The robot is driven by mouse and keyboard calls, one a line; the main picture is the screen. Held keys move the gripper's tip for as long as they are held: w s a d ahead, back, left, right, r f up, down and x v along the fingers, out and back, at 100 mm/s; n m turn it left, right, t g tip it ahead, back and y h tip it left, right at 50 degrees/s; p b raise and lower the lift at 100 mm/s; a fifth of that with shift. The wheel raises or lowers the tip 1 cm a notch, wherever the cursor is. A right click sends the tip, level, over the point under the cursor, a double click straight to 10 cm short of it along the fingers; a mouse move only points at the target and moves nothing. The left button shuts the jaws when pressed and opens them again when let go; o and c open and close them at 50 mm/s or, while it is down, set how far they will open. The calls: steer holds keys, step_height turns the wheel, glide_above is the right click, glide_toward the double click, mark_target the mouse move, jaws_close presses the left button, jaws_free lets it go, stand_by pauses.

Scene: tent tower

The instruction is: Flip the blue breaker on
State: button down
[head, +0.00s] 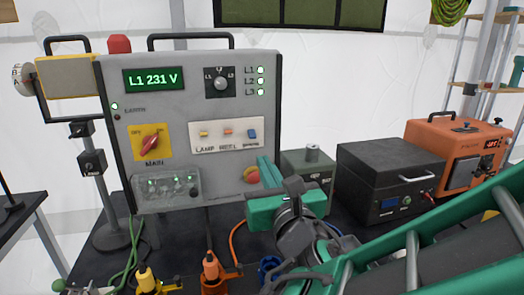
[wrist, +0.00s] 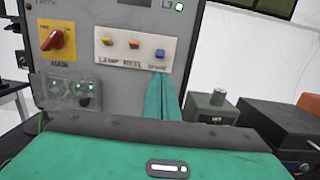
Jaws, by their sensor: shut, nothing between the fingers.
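The blue breaker (head: 252,134) is the rightmost of three small switches on a white plate (head: 228,148) on the grey panel (head: 185,220). It also shows in the wrist view (wrist: 159,53); whether it is up or down is hard to tell. My gripper (head: 264,162) is shut and empty. Its green fingers point up at the panel from the lower right. In the wrist view the fingertips (wrist: 160,76) appear just below the blue breaker, overlapping its label. I cannot tell whether they touch the panel.
A yellow breaker (head: 203,134) and an orange breaker (head: 228,132) sit left of the blue one. The red MAIN knob (head: 152,142) is further left. A red and yellow button (head: 251,175) is close to my fingers. Dark and orange boxes (head: 385,180) stand right.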

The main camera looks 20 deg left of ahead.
mark_target(252, 134)
steer(key=x, duration=0.8)
